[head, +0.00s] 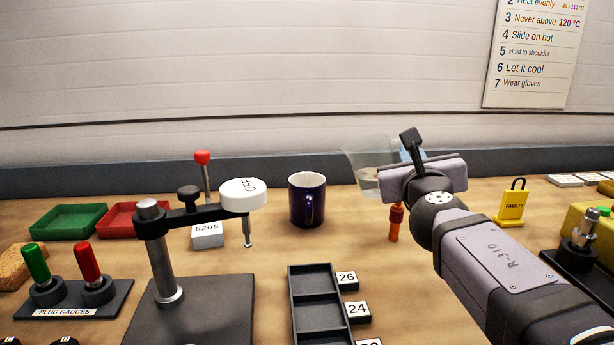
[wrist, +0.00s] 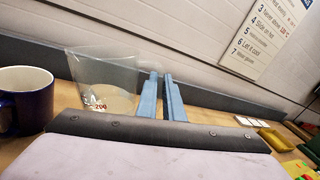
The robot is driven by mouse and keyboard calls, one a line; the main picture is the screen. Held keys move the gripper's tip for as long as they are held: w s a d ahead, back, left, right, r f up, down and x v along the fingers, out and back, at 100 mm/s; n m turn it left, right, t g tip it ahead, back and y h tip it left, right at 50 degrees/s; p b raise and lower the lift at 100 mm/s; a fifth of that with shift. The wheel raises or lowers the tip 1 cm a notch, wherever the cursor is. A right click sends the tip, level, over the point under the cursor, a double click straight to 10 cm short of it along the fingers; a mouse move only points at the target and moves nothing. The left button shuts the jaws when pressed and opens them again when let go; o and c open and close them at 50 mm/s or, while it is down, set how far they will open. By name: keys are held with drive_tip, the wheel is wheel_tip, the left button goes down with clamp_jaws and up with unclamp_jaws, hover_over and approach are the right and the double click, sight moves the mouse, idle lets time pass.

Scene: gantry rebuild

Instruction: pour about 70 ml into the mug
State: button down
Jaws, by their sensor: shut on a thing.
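A dark blue mug (head: 308,202) with a pale inside stands upright on the bench, left of my gripper; it also shows at the left edge of the wrist view (wrist: 24,108). A clear beaker (head: 362,160) with some clear liquid low inside is in my gripper (head: 408,154), right of the mug. In the wrist view the beaker (wrist: 100,72) shows a red "200" mark, and my blue fingers (wrist: 161,80) are shut at its right side. The exact grip point is hard to see. The beaker looks slightly tilted, and its base is partly hidden.
An orange-handled tool (head: 396,222) is below my gripper; a yellow "FAULTY" tag (head: 511,206) stands right. The wall is close behind.

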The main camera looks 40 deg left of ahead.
sight(387, 141)
drive_tip(key=a+n+p, duration=0.1)
drive_tip(key=s+a+r+n+p, duration=0.1)
drive_tip(key=p, duration=0.1)
drive_tip(key=s+a+n+p, duration=0.1)
drive_tip(key=shift+a+r+n, duration=0.2)
drive_tip(key=shift+a+n, duration=0.1)
drive_tip(key=shift+n, duration=0.1)
drive_tip(key=p, duration=0.1)
drive_tip(key=r+n+p, duration=0.1)
drive_tip(key=p, duration=0.1)
drive_tip(key=shift+s+a+r, duration=0.1)
drive_tip(key=shift+a+r, duration=0.2)
drive_tip(key=shift+a, duration=0.05)
drive_tip(key=n+p, duration=0.1)
drive_tip(key=a+r+p, duration=0.1)
drive_tip(key=shift+s+n+p, duration=0.25)
drive_tip(key=shift+n+p, duration=0.1)
drive_tip(key=shift+n, duration=0.05)
drive_tip(key=shift+s+a+r+n+p, duration=0.1)
drive_tip(key=shift+r+n+p, duration=0.25)
drive_tip(key=shift+p, duration=0.2)
drive_tip(key=shift+s+a+n+p, duration=0.3)
drive_tip(key=shift+a+n+p, duration=0.25)
drive_tip(key=shift+n+p, duration=0.3)
drive_tip(key=shift+s+a+r+n+p, duration=0.25)
drive_tip(key=shift+a+r+n+p, duration=0.25)
drive_tip(key=shift+p, duration=0.8)
drive_tip(key=shift+f, duration=0.15)
